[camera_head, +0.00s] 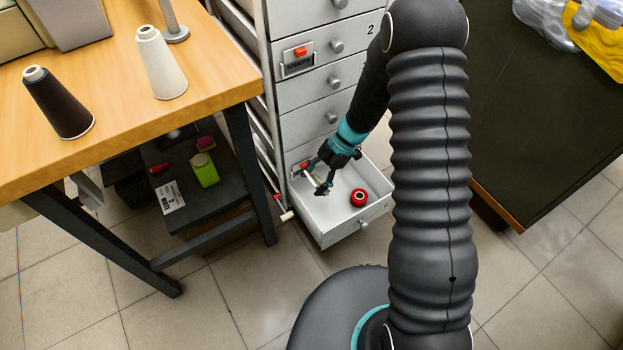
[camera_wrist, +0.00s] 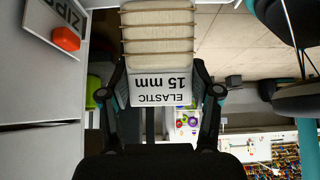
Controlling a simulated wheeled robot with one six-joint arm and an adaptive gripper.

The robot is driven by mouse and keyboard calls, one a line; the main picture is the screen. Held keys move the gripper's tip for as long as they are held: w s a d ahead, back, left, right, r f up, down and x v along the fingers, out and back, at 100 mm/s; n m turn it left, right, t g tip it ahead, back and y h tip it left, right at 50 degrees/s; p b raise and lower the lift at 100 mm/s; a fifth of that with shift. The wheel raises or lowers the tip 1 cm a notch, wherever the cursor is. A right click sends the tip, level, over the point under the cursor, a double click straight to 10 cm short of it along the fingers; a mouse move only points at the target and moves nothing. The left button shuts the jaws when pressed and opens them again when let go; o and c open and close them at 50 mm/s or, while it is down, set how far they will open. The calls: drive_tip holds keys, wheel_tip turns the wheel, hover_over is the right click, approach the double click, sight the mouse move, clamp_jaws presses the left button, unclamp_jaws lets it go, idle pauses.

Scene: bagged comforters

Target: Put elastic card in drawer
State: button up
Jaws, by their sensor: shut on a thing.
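The elastic card (camera_wrist: 157,40) is a pale card wound with cream bands, with a white end that reads "ELASTIC 15 mm". In the wrist view it lies between the two fingers of my gripper (camera_wrist: 158,94), which is shut on it. In the head view my gripper (camera_head: 325,182) is at the open bottom drawer (camera_head: 335,226), over its left inner part. Only a small pale piece of the card shows there, and its height above the drawer floor is hard to tell. The drawer is grey and holds a red ring-shaped spool (camera_head: 359,197) on the right.
The grey cabinet's upper drawers (camera_head: 330,72) are shut. A wooden table (camera_head: 215,75) with a black cone (camera_head: 58,103) and a white cone (camera_head: 161,63) stands left. A dark shelf (camera_head: 215,208) below holds a green item (camera_head: 204,170). A dark bench (camera_head: 545,130) stands right. Tiled floor is clear in front.

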wheel_tip(320, 180, down, 16)
drive_tip(key=b, duration=1.3)
drive_tip(key=shift+f, duration=0.1)
drive_tip(key=shift+f, duration=0.5)
idle(0.8)
drive_tip(key=o, duration=1.3)
drive_tip(key=shift+r, duration=0.1)
drive_tip(key=p+v, duration=0.4)
drive_tip(key=p, duration=0.1)
drive_tip(key=p+v, duration=0.2)
drive_tip(key=shift+s+a+r, duration=0.2)
drive_tip(key=shift+a+r, duration=0.05)
drive_tip(key=shift+r, duration=0.25)
idle(0.5)
